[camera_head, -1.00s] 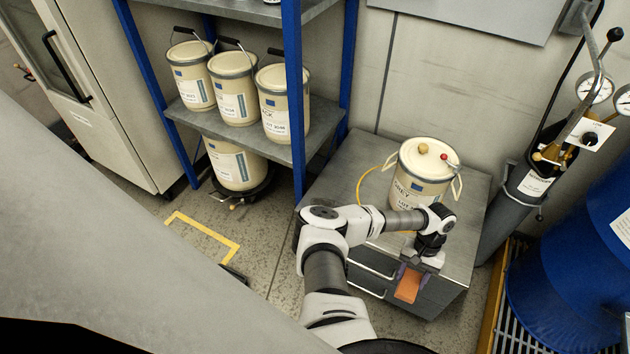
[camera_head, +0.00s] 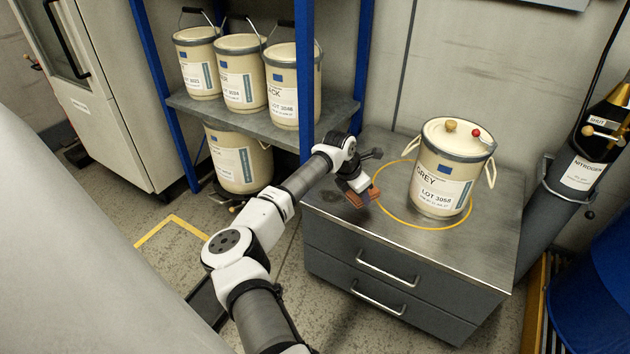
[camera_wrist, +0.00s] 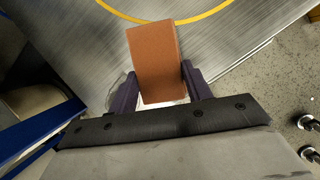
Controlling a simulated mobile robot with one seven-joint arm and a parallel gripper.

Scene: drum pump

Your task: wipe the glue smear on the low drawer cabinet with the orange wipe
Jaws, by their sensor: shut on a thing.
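The orange wipe (camera_head: 372,194) is a small block held between the fingers of my gripper (camera_head: 362,188), over the left part of the low drawer cabinet's top (camera_head: 430,244). In the wrist view the wipe (camera_wrist: 155,58) sticks out beyond the two dark fingers of my gripper (camera_wrist: 160,88), which are shut on it. I cannot tell whether the wipe touches the metal top. A faint dark patch, seemingly the glue smear (camera_head: 331,196), lies on the top just left of the wipe. A faint glossy edge shows left of the fingers in the wrist view (camera_wrist: 118,88).
A cream pail marked GREY (camera_head: 442,180) stands on the cabinet inside a yellow ring (camera_head: 424,226), right of my gripper. A blue-posted shelf (camera_head: 307,80) with cream pails is close at the left. A nitrogen cylinder (camera_head: 560,195) stands to the right.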

